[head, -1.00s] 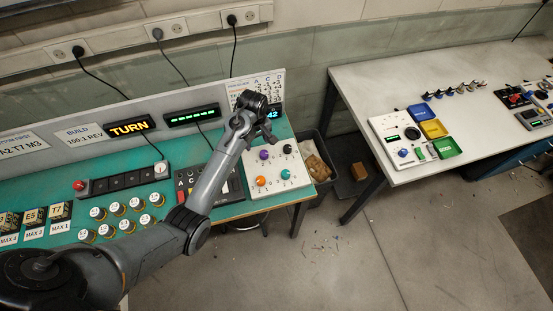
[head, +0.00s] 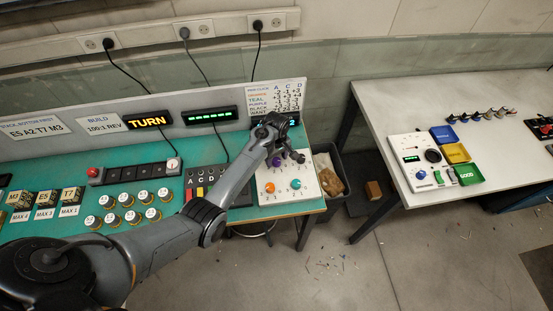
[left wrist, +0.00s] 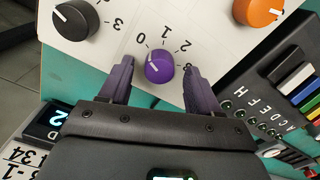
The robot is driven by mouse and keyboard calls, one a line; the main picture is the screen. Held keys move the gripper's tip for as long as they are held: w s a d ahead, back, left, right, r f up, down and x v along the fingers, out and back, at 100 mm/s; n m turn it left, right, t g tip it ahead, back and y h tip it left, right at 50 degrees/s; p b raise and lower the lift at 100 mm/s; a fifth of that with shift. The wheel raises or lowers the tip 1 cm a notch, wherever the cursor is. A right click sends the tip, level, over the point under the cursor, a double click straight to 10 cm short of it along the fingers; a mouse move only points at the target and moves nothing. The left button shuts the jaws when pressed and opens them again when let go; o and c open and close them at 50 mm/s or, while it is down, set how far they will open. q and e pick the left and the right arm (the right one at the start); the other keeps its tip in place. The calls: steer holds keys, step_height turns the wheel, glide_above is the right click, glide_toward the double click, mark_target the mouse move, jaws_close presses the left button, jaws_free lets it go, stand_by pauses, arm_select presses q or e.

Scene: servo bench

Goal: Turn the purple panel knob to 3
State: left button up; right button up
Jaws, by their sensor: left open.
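The purple knob (left wrist: 159,67) sits on a white panel (left wrist: 105,50) with the digits 0 to 3 printed around it. A white mark shows on the left part of its cap, on the side of 0; I cannot read the setting exactly. My left gripper (left wrist: 158,72) is open, with one finger on each side of the purple knob and a visible gap to it. In the head view my left gripper (head: 289,156) is over the upper part of the panel, next to the purple knob (head: 277,163). My right gripper is not in view.
On the panel are a black knob (left wrist: 75,19), an orange knob (left wrist: 258,10) and a teal knob (head: 295,184). A keypad with coloured keys (left wrist: 290,80) is beside the panel. A sign (head: 149,119) reads TURN. A bin (head: 330,172) stands right of the bench.

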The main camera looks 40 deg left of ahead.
arm_select(q)
steer(key=shift+f, duration=0.45)
steer(key=c, duration=1)
steer(key=shift+c, duration=0.2)
